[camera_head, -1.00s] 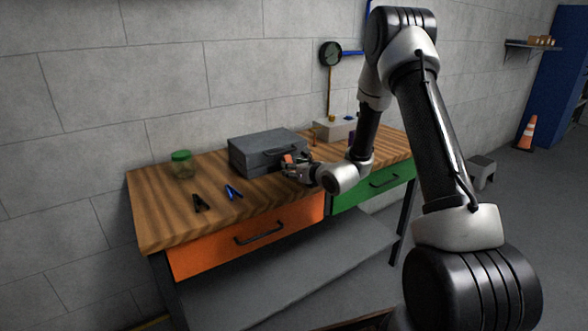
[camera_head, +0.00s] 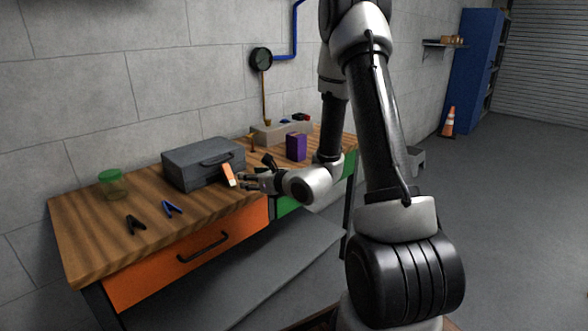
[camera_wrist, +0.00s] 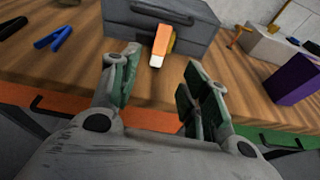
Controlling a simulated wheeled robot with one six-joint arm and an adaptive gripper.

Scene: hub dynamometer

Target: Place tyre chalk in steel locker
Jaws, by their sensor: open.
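The tyre chalk appears to be the orange block with a white end (camera_head: 229,176), at the front face of the grey toolbox on the workbench. It also shows in the wrist view (camera_wrist: 161,45), tilted, with a yellowish part beside it. My gripper (camera_head: 246,180) is open and empty just right of the chalk. In the wrist view my two fingers (camera_wrist: 160,76) are spread apart, and the chalk lies beyond their tips, roughly between them. A tall blue cabinet (camera_head: 468,65), likely the steel locker, stands at the far right back; its shelved side is partly visible.
The toolbox (camera_head: 190,170) stands on the wooden workbench (camera_head: 80,228). A green-lidded jar (camera_head: 113,185), black clip (camera_head: 135,224), blue clip (camera_head: 172,208) and purple box (camera_head: 296,147) are also on it. Open floor lies right, with a traffic cone (camera_head: 449,122) near the cabinet.

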